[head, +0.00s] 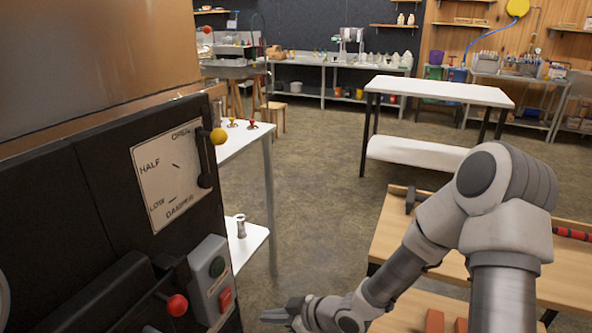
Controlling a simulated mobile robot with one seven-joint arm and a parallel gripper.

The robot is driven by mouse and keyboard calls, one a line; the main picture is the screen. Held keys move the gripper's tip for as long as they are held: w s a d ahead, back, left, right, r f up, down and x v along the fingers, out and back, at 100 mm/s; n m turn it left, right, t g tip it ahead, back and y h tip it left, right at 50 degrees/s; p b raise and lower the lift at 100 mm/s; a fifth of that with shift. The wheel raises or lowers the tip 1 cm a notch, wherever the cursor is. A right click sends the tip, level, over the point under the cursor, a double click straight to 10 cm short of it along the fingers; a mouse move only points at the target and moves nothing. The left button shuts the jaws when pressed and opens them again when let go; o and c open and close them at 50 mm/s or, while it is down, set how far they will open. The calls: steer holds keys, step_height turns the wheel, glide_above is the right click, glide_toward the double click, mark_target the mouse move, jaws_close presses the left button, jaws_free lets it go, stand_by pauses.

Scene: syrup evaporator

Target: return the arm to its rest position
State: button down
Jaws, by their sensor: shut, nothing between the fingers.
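My gripper (277,315) shows in the head view at the bottom centre, low over the floor and close to the evaporator's black front panel (90,200). Its fingers are together with nothing between them. My arm reaches in from the lower right, bent at the elbow, and slopes down and left to the gripper. The lowest part of the gripper lies near the picture's bottom edge.
A wooden bench (390,232) stands beneath and beside my arm. A white table (440,91) stands behind. Open floor (320,180) lies between.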

steer(key=s+d+r+m+t+h, duration=0.2)
steer(key=d+r+m+h, duration=0.7)
steer(key=d+r, duration=0.95)
steer(key=s+d+r+m+g+h, duration=0.15)
steer(key=s+r, duration=0.25)
steer(key=s, duration=0.4)
steer(key=s+d+r+m, duration=0.1)
steer(key=s+r+m, duration=0.2)
steer(key=s+r, duration=0.35)
step_height(320, 180, up, 22)
steer(key=s+p, duration=0.2)
steer(key=p, duration=2.1)
steer(key=shift+p, duration=0.3)
steer(key=shift+w+a+f+y, duration=0.1)
steer(key=shift+a+f+y, duration=0.05)
steer(key=shift+a+y, duration=0.1)
